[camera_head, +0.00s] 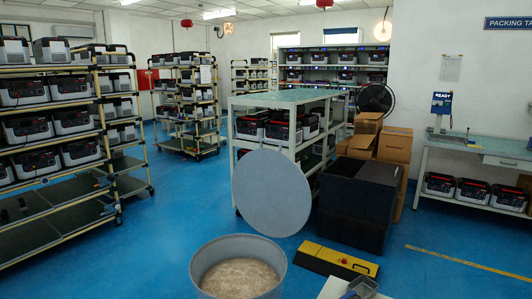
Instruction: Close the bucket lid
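A round grey metal bucket (205,271) stands on the blue floor at the bottom middle of the head view, its lower part cut off by the frame edge. Its top is open and pale, grainy material (240,277) shows inside. A flat, round grey lid (270,192) stands nearly upright behind the bucket's back rim, a little to the right. Its lower edge is close to the rim; I cannot tell if they touch or are hinged.
A yellow-and-black box (335,260) lies right of the bucket, near a white surface and a grey scoop-like item (362,287). A black bin (355,205) stands behind. Racks (60,190) of power units line the left. Blue floor left of the bucket is clear.

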